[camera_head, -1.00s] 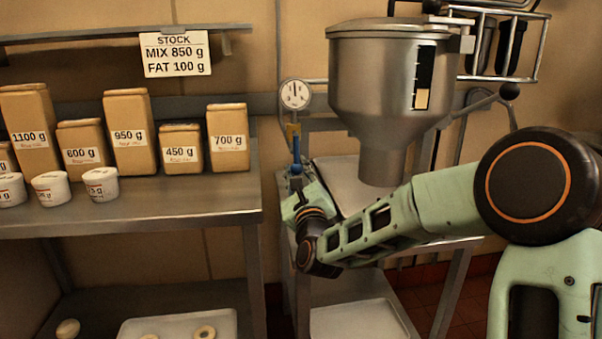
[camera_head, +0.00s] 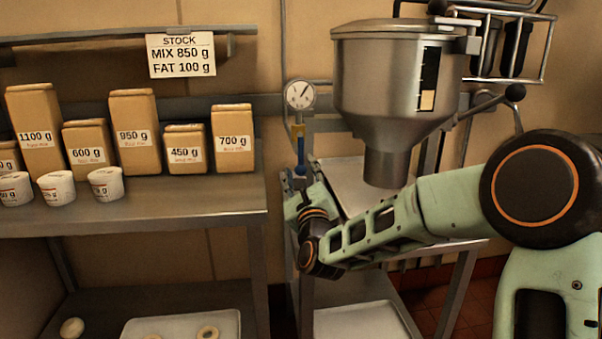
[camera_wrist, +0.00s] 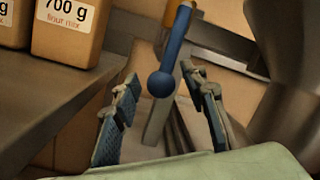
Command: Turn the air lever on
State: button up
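The air lever (camera_head: 301,154) is a blue handle that hangs down from a yellow valve body (camera_head: 298,131) below the round gauge. In the wrist view the blue lever (camera_wrist: 174,45) runs down to a ball end (camera_wrist: 160,84). My gripper (camera_head: 300,182) is just below the lever in the head view. In the wrist view my gripper (camera_wrist: 162,78) is open, with one finger left and one right of the ball. The ball appears between the fingertips, with gaps on both sides. Depth between ball and fingers is hard to tell.
A pressure gauge (camera_head: 299,95) is above the lever. A large metal hopper (camera_head: 390,80) with a black-knobbed lever (camera_head: 515,92) stands to the right. A shelf (camera_head: 200,198) at left holds several labelled bags, including a 700 g bag (camera_head: 232,150), and small tubs (camera_head: 105,184).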

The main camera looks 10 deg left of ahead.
jog(key=v, duration=1.2)
